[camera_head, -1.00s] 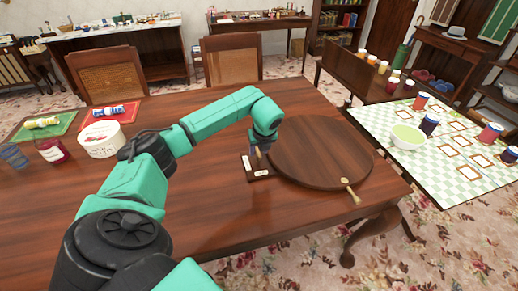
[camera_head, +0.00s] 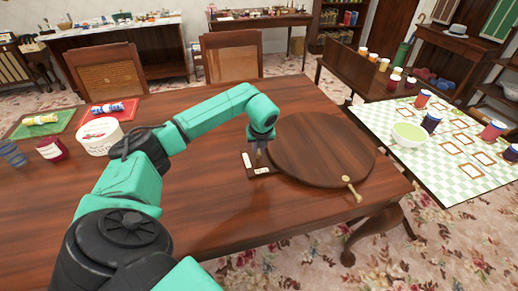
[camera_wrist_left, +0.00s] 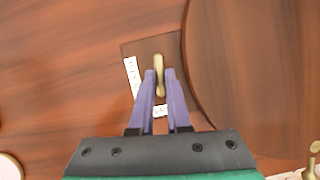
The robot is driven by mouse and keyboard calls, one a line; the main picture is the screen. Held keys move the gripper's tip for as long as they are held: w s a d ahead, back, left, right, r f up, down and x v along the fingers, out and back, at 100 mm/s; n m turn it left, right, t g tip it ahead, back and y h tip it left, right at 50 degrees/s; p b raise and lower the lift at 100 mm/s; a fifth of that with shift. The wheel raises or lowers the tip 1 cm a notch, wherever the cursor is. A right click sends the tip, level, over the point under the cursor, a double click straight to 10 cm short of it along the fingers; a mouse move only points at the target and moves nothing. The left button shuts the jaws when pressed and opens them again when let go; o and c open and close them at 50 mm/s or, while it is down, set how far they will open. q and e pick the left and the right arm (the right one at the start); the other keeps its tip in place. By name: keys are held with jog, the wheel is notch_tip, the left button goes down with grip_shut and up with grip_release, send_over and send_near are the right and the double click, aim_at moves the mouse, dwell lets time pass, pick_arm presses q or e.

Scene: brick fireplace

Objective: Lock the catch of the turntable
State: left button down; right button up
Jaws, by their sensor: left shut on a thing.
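The turntable (camera_head: 320,150) is a round dark wooden disc on the table, with a brass handle (camera_head: 350,187) at its near right edge. Beside its left edge lies a small dark plate (camera_head: 257,167) with two white labels; their writing is too small to read. In the left wrist view the brass catch lever (camera_wrist_left: 159,62) stands over this plate (camera_wrist_left: 138,50), its tip pointing toward the top of the picture. My left gripper (camera_wrist_left: 160,73) is shut on the lever, one purple finger on each side. In the head view the gripper (camera_head: 258,149) partly hides the lever. My right gripper is out of view.
The wooden table (camera_head: 200,220) is clear in front. A white tub (camera_head: 99,138), a dark red jar (camera_head: 51,149) and a glass (camera_head: 13,154) stand at the left. A checked table (camera_head: 425,165) with a green bowl (camera_head: 408,134) and jars is at the right.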

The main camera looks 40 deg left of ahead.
pick_arm(q)
jog(key=m+t+h+b, duration=0.1)
jog(key=m+b, duration=0.1)
jog(key=m, duration=0.2)
jog(key=shift+s+a+f, duration=0.1)
jog(key=shift+a, duration=0.05)
jog(key=m+h+b, duration=0.1)
jog(key=m, duration=0.1)
jog(key=m+h+b, duration=0.1)
jog(key=m, duration=0.1)
jog(key=shift+a+m+t, duration=0.2)
jog(key=shift+m+t, duration=0.1)
jog(key=shift+m, duration=0.1)
jog(key=m, duration=0.1)
jog(key=m+h, duration=0.1)
jog(key=m, duration=0.1)
jog(key=shift+a+r, duration=0.15)
jog(key=shift+r, duration=0.05)
jog(key=shift+a+m+g+h+p, duration=0.15)
jog(key=shift+m+h, duration=0.3)
jog(key=shift+m, duration=0.65)
jog(key=shift+m+g+h+p, duration=0.2)
jog(key=shift+m+h, duration=0.25)
jog(key=shift+m, duration=0.65)
jog(key=c, duration=0.9)
grip_release()
jog(key=v, duration=1.4)
jog(key=shift+a+r, duration=0.1)
jog(key=shift+r, duration=0.2)
